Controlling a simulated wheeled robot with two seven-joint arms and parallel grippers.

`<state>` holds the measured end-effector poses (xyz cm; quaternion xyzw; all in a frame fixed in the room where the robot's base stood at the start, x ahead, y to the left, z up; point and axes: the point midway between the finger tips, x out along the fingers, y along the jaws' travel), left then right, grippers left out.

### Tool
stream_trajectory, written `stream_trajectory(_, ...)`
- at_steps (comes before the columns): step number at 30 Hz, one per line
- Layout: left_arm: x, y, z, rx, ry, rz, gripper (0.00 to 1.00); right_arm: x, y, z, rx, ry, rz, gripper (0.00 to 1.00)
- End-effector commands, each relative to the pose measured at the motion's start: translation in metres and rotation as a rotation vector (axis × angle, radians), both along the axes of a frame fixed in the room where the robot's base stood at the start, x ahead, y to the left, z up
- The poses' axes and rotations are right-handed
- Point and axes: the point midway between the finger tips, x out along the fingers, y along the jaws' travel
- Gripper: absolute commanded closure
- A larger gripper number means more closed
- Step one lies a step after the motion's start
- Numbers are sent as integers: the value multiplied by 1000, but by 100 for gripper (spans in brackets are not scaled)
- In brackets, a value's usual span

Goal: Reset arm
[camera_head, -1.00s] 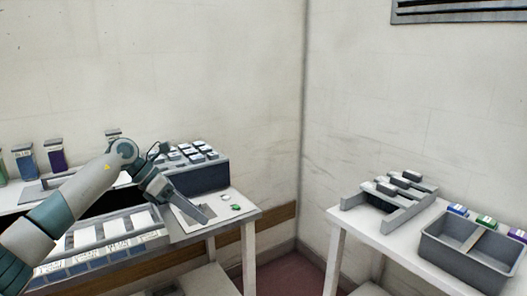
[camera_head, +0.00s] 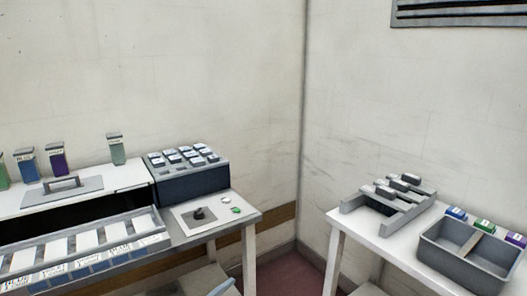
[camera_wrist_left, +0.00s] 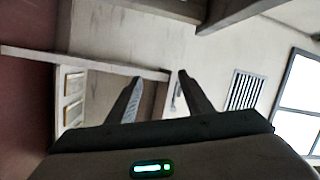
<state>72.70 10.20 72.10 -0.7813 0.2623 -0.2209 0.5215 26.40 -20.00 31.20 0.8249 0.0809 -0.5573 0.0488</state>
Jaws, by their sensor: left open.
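My left gripper (camera_wrist_left: 158,85) shows in the left wrist view with its two fingers apart and nothing between them. It points toward open room, with walls, a vent and a window beyond. In the head view the left gripper is out of the picture; only a small pale blue piece, perhaps my arm, shows at the bottom edge. My right gripper is in neither view.
The left table (camera_head: 244,218) bears a slotted tray (camera_head: 158,222), a dark block of keys (camera_head: 195,186), a small plate with a black knob (camera_head: 199,214) and several labelled bottles. The right table (camera_head: 347,229) holds a sloped rack (camera_head: 420,208) and a grey two-part bin (camera_head: 446,262). Floor shows between the tables.

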Motion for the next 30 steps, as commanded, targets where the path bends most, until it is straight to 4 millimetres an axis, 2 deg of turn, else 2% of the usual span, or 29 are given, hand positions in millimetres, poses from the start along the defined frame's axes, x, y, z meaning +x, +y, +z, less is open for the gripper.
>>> stream_trajectory(1, -14, 7, -31, -53, 93, 60, 53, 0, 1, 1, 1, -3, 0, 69)
stream_trajectory(6, -61, 37, -123, -203, 382, 262, 53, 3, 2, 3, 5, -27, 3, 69)
stream_trajectory(11, -121, 59, -201, -310, 624, 430, 53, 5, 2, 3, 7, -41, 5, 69)
stream_trajectory(15, -184, 74, -262, -389, 824, 567, 53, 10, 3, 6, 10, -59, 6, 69)
stream_trajectory(17, -213, 79, -286, -417, 905, 624, 53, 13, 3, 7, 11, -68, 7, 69)
stream_trajectory(21, -287, 86, -334, -479, 1091, 751, 53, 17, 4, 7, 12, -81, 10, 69)
stream_trajectory(24, -341, 89, -361, -518, 1214, 837, 53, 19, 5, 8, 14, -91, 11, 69)
stream_trajectory(27, -386, 90, -381, -547, 1315, 908, 53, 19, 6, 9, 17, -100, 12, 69)
stream_trajectory(30, -420, 89, -393, -568, 1387, 960, 53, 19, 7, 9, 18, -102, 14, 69)
